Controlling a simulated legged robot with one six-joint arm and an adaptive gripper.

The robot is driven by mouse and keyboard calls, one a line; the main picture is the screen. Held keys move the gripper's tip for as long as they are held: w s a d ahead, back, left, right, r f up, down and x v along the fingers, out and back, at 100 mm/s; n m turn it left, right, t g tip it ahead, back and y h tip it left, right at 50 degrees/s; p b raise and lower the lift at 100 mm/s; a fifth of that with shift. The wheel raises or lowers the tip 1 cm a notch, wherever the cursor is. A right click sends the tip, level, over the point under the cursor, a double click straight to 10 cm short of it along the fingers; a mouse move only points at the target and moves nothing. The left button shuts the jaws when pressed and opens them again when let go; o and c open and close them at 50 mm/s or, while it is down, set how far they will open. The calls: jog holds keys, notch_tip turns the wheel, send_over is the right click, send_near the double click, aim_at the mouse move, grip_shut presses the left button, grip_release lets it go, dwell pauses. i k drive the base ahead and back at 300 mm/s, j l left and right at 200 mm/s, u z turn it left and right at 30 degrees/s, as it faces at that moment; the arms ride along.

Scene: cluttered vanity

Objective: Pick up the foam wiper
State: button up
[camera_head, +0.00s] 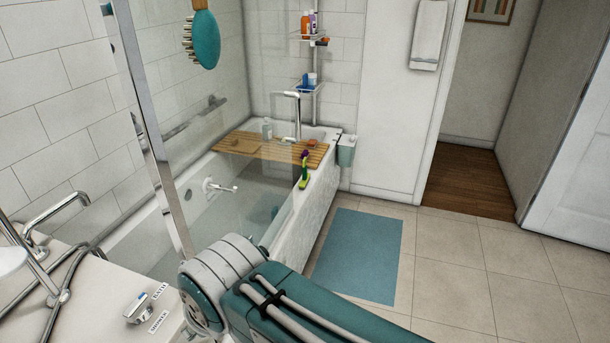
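A small bright green upright item (304,174) with a dark purple part near its top stands at the right rim of the bathtub (318,188). It may be the foam wiper, but it is too small to tell for sure. My gripper is out of view. Only the teal and white links of my arm show at the bottom, well in front of the green item and apart from it.
A glass screen with a chrome post (160,150) stands at the left. A blue mat (358,255) lies on the tiled floor, which is open to the right.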

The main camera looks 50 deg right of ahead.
aim_at(306, 177)
jog(key=z, duration=1.6)
jog(key=i+l+u, duration=0.15)
jog(key=i+l, duration=0.2)
jog(key=i, duration=0.15)
jog(key=i+l+u, duration=0.15)
jog(key=i+l, duration=0.3)
jog(key=i+l+u, duration=0.2)
jog(key=i+l, duration=0.3)
jog(key=i+l+u, duration=0.15)
jog(key=i+l, duration=0.3)
jog(key=i+l+u, duration=0.15)
jog(key=i+l, duration=0.25)
jog(key=l, duration=0.35)
